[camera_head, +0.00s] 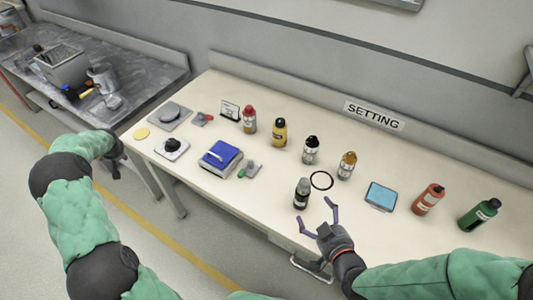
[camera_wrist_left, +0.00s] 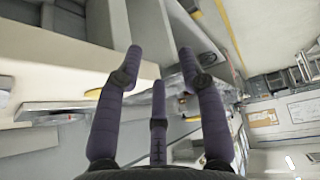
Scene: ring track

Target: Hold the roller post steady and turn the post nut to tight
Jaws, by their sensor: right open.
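I cannot tell for certain which item is the roller post or the post nut. A white plate (camera_head: 172,152) with a black knob-like part (camera_head: 172,144) stands near the table's left front edge; it may be the post. My left gripper (camera_head: 116,155) hangs just off the table's left end, left of that plate. The left wrist view shows its fingers (camera_wrist_left: 160,62) spread, with nothing between them. My right gripper (camera_head: 316,213) is open and empty at the front edge, close beside a dark bottle (camera_head: 302,194).
The pale table (camera_head: 240,200) carries a blue-topped box (camera_head: 220,155), a black ring (camera_head: 321,180), a blue-topped tray (camera_head: 381,196), a red bottle (camera_head: 427,199), a green bottle (camera_head: 479,213) and several other bottles. A grey bench (camera_head: 140,75) stands at left. A wall backs the table.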

